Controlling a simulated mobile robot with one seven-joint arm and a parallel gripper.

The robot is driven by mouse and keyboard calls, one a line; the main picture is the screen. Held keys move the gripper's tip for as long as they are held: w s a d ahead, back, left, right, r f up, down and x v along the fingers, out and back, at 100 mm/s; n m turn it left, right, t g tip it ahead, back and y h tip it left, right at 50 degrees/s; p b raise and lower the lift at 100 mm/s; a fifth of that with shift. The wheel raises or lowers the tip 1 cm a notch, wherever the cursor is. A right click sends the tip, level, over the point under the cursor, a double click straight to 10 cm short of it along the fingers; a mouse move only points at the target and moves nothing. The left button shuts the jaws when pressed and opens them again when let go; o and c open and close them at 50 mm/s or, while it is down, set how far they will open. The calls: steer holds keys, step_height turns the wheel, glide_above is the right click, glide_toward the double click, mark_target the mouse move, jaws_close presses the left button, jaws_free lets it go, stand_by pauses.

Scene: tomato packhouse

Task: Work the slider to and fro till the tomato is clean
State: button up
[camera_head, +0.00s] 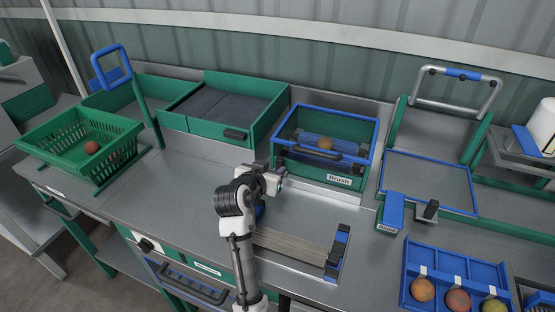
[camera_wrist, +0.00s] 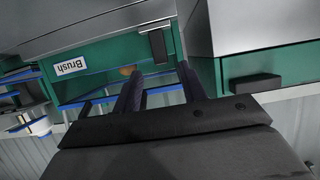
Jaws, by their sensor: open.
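The brush box (camera_head: 318,172), green with a blue rim and a "Brush" label, stands at the back middle of the bench. An orange-red tomato (camera_head: 325,143) lies in it on blue bars; part of it shows in the wrist view (camera_wrist: 127,70). My gripper (camera_head: 280,176) is open, in front of the box's left side. Its two dark fingers (camera_wrist: 160,72) appear apart from the handle, with nothing between them.
A green drawer box (camera_head: 178,122) with a black handle stands left of the brush box. Further left is a green crate (camera_head: 50,150) holding a tomato. A slatted panel (camera_head: 295,247) lies in front. A "Rinse" station (camera_head: 425,185) and a blue tray (camera_head: 440,262) with several tomatoes are right.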

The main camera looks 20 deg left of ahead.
mark_target(278, 163)
steer(key=shift+p+x, duration=0.6)
steer(key=shift+x, duration=2.05)
jaws_close()
